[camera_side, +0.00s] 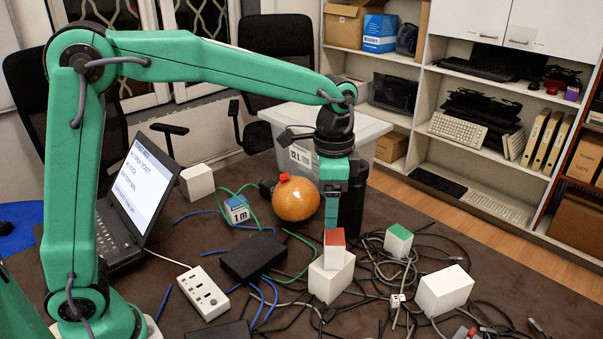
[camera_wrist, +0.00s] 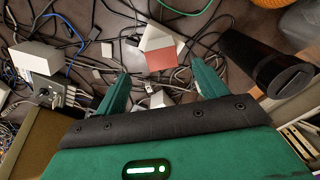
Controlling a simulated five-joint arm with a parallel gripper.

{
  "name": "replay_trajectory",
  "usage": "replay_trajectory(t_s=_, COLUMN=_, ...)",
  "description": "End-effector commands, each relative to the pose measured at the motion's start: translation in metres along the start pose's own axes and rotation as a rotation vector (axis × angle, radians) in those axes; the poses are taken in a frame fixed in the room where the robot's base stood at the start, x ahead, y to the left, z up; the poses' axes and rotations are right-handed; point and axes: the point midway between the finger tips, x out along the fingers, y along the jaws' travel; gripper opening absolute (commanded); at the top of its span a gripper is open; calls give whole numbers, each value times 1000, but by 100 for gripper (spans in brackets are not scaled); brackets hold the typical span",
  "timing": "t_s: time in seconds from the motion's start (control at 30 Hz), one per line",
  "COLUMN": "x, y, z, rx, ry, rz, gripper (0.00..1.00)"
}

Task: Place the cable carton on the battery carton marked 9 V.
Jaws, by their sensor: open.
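A small box with a blue top and a "1 m" label (camera_side: 237,212) stands on the table left of the orange round object; it may be the cable carton. A small red-topped box (camera_side: 335,252) sits on a larger white block (camera_side: 328,281). A green-topped box (camera_side: 398,240) stands to the right among cables. No "9 V" marking is readable on any box. My gripper (camera_side: 335,224) points down just above the red-topped box. In the wrist view my gripper (camera_wrist: 163,82) is open and empty, with the red top (camera_wrist: 160,60) just beyond the fingertips.
A black cylinder (camera_side: 354,200) stands close behind my gripper, beside the orange round object (camera_side: 295,199). Another white block (camera_side: 443,290) stands at right. A black box (camera_side: 252,258), a power strip (camera_side: 203,293) and a laptop (camera_side: 140,190) are at left. Loose cables cover much of the table.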

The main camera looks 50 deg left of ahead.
Motion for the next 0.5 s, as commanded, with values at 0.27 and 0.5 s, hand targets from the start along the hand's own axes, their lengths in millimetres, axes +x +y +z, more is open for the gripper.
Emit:
replay_trajectory(t_s=0.27, x=-3, y=0, z=4, rx=-12, ry=7, rz=-4, gripper=72)
replay_trajectory(t_s=0.5, x=-20, y=0, z=29, rx=-91, ry=52, rz=-28, gripper=72)
